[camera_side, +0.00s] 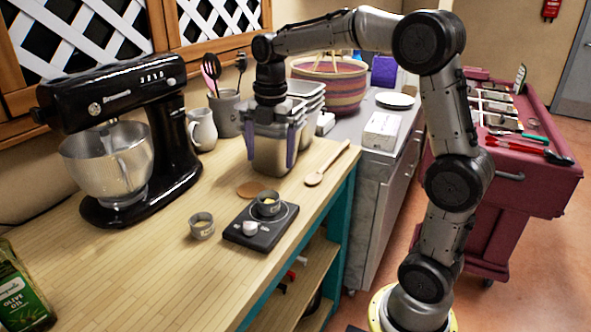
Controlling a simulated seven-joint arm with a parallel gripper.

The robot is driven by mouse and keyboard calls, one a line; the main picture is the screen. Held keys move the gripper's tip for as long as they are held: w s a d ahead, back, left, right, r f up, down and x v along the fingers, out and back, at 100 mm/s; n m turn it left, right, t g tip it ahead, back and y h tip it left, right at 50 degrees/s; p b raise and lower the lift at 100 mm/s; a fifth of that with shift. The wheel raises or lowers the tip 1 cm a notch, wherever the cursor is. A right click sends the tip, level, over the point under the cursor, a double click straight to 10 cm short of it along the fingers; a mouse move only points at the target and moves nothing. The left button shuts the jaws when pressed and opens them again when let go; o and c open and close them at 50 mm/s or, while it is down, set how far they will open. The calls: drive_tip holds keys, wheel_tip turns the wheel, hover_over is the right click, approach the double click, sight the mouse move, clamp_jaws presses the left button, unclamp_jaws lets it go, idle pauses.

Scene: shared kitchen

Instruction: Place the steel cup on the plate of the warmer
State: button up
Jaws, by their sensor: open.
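The black warmer (243,236) lies flat on the wooden counter, with a round plate (288,213) on top and a pale knob at its front. A small grey metal cup (268,208) stands upright on the plate. A second, similar small cup (202,231) stands on the counter to the left of the warmer. I cannot tell for sure which one is the steel cup. My gripper (271,160) points down behind and above the warmer, apart from both cups. Its two fingers are spread wide and appear in front of the steel bins, with nothing visibly held.
Steel bins (268,128) stand behind the warmer. A wooden spoon (325,167) lies to their right, a brown disc (250,189) behind the warmer. A black stand mixer (165,165), white jug (202,130) and utensil crock (226,113) are left. The front-left counter is mostly clear.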

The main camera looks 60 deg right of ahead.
drive_tip(key=s+a+f+m+t, duration=0.1)
drive_tip(key=s+a+m, duration=0.3)
drive_tip(key=s+m, duration=0.6)
drive_tip(key=s+a+f+m+t, duration=0.1)
drive_tip(key=s+a+m+t, duration=0.3)
drive_tip(key=s+m, duration=0.6)
drive_tip(key=shift+s+a, duration=0.3)
drive_tip(key=shift+a, duration=0.3)
drive_tip(key=shift+r, duration=0.1)
idle(0.3)
